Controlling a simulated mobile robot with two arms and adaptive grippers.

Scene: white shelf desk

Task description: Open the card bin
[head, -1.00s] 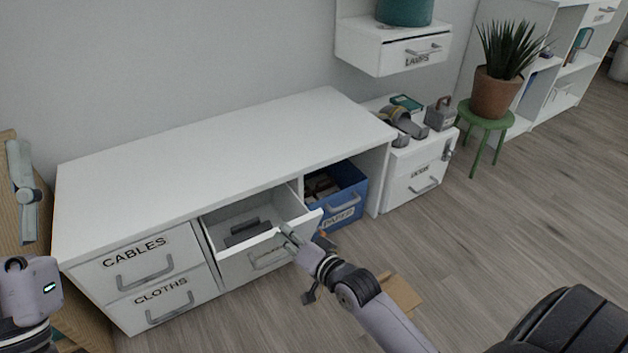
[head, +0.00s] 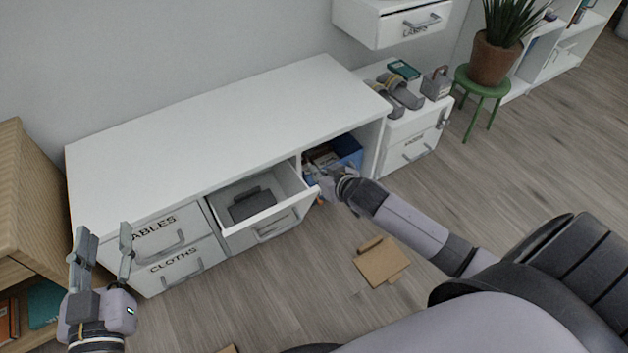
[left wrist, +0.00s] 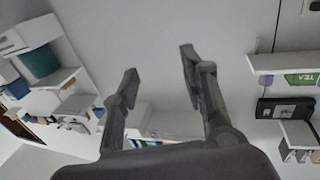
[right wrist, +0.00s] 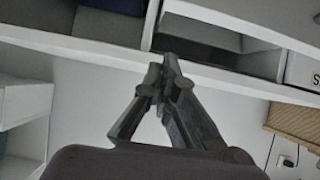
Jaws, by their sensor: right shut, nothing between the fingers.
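No label reading "card" is legible. An open white drawer (head: 262,221) sticks out of the desk's middle, with a dark grey item (head: 251,204) inside; its front label is not readable. A blue bin (head: 349,154) with items in it stands in the bay right of that drawer; my right arm partly hides its front. My right gripper (head: 322,183) is shut and empty, close to the drawer's right front corner and in front of the blue bin; its closed fingertips show in the right wrist view (right wrist: 166,78). My left gripper (head: 104,240) is open and empty, left of the desk.
Closed CABLES (head: 160,232) and CLOTHS (head: 175,266) drawers fill the desk's left side. A wooden shelf (head: 35,200) stands at the left. Cardboard (head: 383,262) lies on the floor. A white cabinet (head: 412,145) and a plant stool (head: 480,88) stand right. The desk top is clear.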

